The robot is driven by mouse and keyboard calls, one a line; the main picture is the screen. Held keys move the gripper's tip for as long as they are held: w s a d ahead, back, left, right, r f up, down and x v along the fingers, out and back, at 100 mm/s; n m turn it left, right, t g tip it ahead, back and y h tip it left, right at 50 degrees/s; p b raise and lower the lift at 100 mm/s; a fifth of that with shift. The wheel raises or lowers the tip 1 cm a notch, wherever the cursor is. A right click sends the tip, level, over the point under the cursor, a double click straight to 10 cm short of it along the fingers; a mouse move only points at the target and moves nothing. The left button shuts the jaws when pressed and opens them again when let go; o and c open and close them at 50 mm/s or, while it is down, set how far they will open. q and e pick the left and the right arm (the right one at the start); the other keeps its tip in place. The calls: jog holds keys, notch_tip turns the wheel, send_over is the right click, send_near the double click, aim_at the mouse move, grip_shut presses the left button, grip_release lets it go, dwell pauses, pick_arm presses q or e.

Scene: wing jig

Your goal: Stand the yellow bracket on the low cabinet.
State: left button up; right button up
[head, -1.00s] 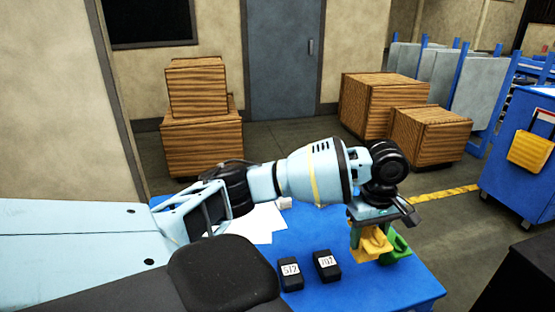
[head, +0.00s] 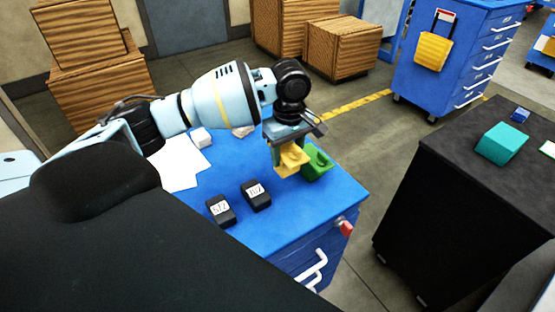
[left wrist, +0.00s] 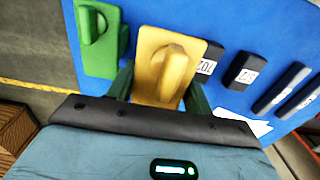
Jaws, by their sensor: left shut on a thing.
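The yellow bracket (head: 292,159) is between the fingers of my left gripper (head: 288,150), at the far right part of the blue worktop. In the left wrist view the yellow bracket (left wrist: 166,66) fills the space between the two dark green fingers, which are shut on it. I cannot tell whether its underside touches the worktop. A green bracket (head: 317,163) stands close to its right; it also shows in the left wrist view (left wrist: 98,42). A low black cabinet (head: 490,190) stands at the right across a floor gap. My right gripper is out of view.
A blue drawer cart (head: 455,60) stands behind.

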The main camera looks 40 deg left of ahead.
aim_at(287, 171)
pick_arm(q)
jog(key=shift+f, duration=0.95)
notch_tip(287, 171, down, 5)
jog(key=shift+r+b, duration=0.1)
jog(key=shift+b, duration=0.25)
jog(key=o, duration=1.3)
